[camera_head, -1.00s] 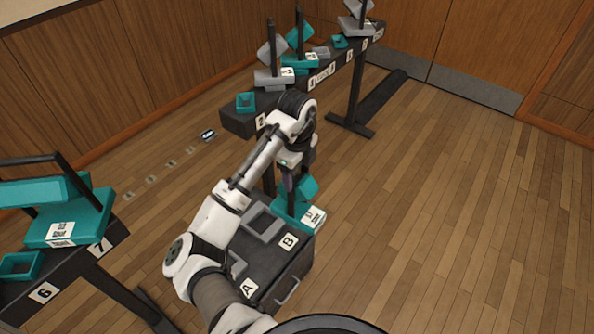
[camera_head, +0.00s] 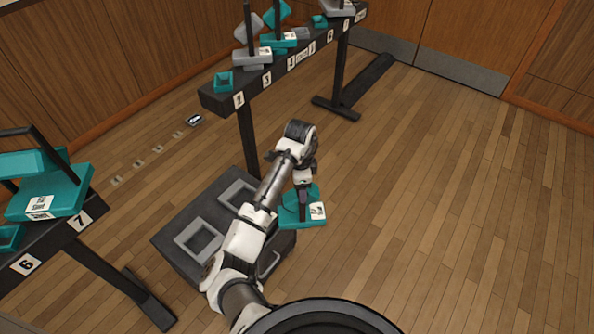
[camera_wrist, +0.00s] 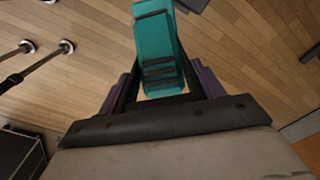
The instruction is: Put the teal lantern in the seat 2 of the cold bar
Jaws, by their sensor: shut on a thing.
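The teal lantern (camera_head: 290,213) hangs in my gripper (camera_head: 303,198), beside the right side of the dark case; a white label shows on it. In the wrist view the teal lantern (camera_wrist: 156,42) sits between my fingers, which are shut on it; its far end is cut off by the top edge. The long dark bar (camera_head: 285,68) at the back carries number labels, and label 2 (camera_head: 239,100) is at its left end. Above that label is a small teal square seat (camera_head: 223,81), which looks empty. I cannot read a bar name.
The dark case (camera_head: 175,235) has two empty grey square seats on top. Grey and teal lamps (camera_head: 252,58) stand along the back bar. Another bar (camera_head: 60,235) at the left, labelled 6 and 7, holds a teal lamp (camera_head: 50,190). The floor (camera_head: 440,200) at the right is clear.

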